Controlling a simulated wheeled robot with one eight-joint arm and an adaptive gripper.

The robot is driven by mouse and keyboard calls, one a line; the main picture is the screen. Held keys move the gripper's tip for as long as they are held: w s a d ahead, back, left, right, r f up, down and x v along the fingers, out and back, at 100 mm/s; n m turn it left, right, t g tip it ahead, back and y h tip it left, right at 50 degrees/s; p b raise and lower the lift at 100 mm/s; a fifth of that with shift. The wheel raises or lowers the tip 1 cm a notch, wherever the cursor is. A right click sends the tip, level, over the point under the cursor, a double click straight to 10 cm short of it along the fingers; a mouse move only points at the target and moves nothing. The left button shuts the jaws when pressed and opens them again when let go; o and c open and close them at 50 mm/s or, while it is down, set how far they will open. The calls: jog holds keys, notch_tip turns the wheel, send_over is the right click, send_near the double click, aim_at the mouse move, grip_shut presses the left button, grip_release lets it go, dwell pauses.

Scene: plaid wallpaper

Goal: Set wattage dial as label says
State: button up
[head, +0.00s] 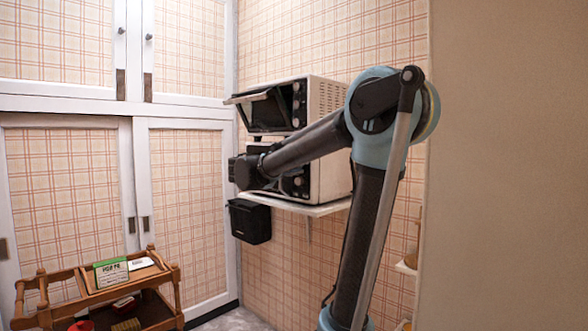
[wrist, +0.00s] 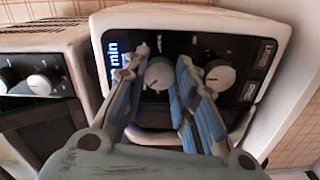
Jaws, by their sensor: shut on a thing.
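A lower oven (head: 327,178) stands on a wall shelf, partly hidden behind my arm. Its dark control panel (wrist: 205,48) fills the middle of the wrist view, with a pale round dial (wrist: 158,74) between my fingers and a second pale dial (wrist: 220,76) to the right. My gripper (wrist: 163,62) has its blue-sided fingers closed on both sides of the first dial. In the head view my gripper (head: 243,172) is at the oven's front. Blue "min" lettering (wrist: 113,60) shows left of the held dial. Other panel markings are too small to read, and the fingers hide part of the dial's surroundings.
An upper oven (head: 325,97) with its door tilted open sits above; its side dial (wrist: 40,84) shows in the wrist view. A black box (head: 250,222) hangs below the shelf (head: 318,209). A wooden trolley (head: 160,279) holds a green-and-white sign (head: 111,272). White cupboards (head: 183,114) line the left.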

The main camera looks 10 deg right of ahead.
jog(key=shift+f, duration=0.1)
jog(key=o, duration=1.1)
jog(key=shift+w+a, duration=0.1)
jog(key=shift+v, duration=5.95)
